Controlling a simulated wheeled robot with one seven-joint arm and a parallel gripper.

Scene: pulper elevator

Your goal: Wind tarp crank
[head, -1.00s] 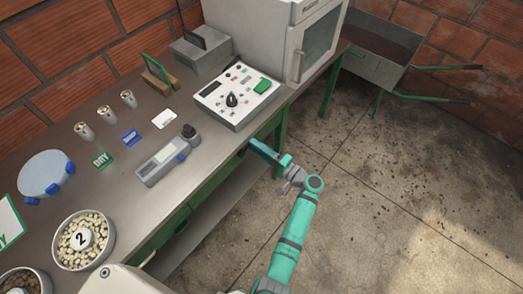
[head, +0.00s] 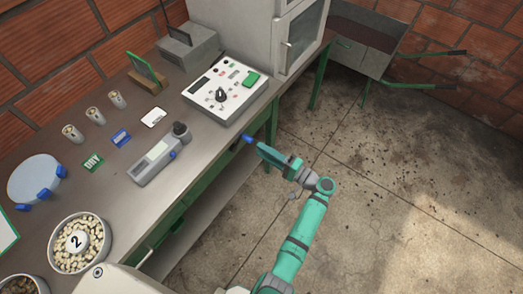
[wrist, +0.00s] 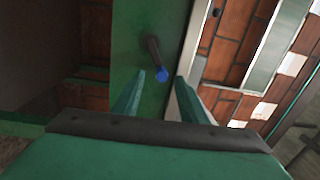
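The crank shows in the wrist view as a short dark arm (wrist: 153,49) with a blue knob (wrist: 161,75) at its lower end, in front of an upright green panel (wrist: 132,38). In the head view a blue knob (head: 247,139) shows at the bench's front edge, just beyond my gripper (head: 263,149). My gripper also shows in the wrist view (wrist: 158,82), with its two green fingers apart and nothing held. The knob appears between the fingertips there; I cannot tell how far ahead of them it is. No tarp can be made out.
The metal bench (head: 120,190) holds a control box (head: 227,88), a grey handheld meter (head: 160,155), several small cups and a bowl of beans marked 2 (head: 61,262). A grey cabinet (head: 250,35) and a wheelbarrow-like bin (head: 360,45) stand behind. The concrete floor (head: 400,180) at right is clear.

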